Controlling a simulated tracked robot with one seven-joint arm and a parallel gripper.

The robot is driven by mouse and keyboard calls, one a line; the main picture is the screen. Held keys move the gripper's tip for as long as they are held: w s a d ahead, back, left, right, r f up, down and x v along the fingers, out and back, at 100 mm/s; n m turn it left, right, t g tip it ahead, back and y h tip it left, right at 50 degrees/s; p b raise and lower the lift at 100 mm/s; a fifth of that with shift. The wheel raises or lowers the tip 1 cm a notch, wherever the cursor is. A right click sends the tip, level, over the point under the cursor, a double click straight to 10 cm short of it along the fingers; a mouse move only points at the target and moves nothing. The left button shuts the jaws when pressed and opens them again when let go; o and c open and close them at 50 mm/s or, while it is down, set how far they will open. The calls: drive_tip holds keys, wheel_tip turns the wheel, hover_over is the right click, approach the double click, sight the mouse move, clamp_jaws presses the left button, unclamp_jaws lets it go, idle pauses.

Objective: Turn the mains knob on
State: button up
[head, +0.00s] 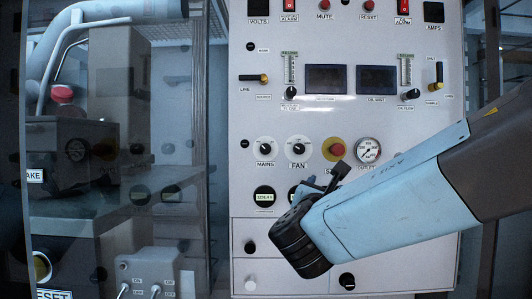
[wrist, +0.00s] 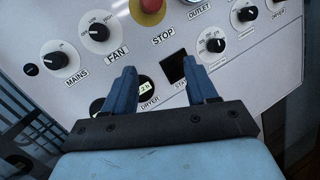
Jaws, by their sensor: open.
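The mains knob (head: 264,149) is a black knob on a round white dial, labelled MAINS, at the left of the middle row of the panel. In the wrist view the mains knob (wrist: 57,60) is at the upper left, with its pointer turned toward the upper left. My gripper (wrist: 165,80) is open, with its two blue fingers apart and nothing between them. In the head view my gripper (head: 325,182) is in front of the panel, below and right of the mains knob and apart from it. Whether the fingers touch the panel cannot be told.
The fan knob (head: 298,149) is right beside the mains knob. The red stop button (head: 333,149) and a pressure gauge (head: 368,150) are further right. A green-lit display (head: 264,197) is below the mains knob. Machinery (head: 80,150) stands behind glass at the left.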

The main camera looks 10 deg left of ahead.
sight(266, 149)
drive_tip(key=s+a+r+n+t+y, duration=0.1)
drive_tip(key=s+a+n+y, duration=0.1)
drive_tip(key=a+n+y, duration=0.3)
drive_tip(key=s+a+r+n+t+y, duration=0.1)
drive_tip(key=s+a+r+n+y, duration=0.15)
drive_tip(key=a, duration=0.55)
drive_tip(key=x, duration=1.3)
drive_tip(key=shift+w+d+f, duration=0.1)
drive_tip(key=shift+w+f, duration=0.2)
drive_tip(key=shift+w, duration=0.25)
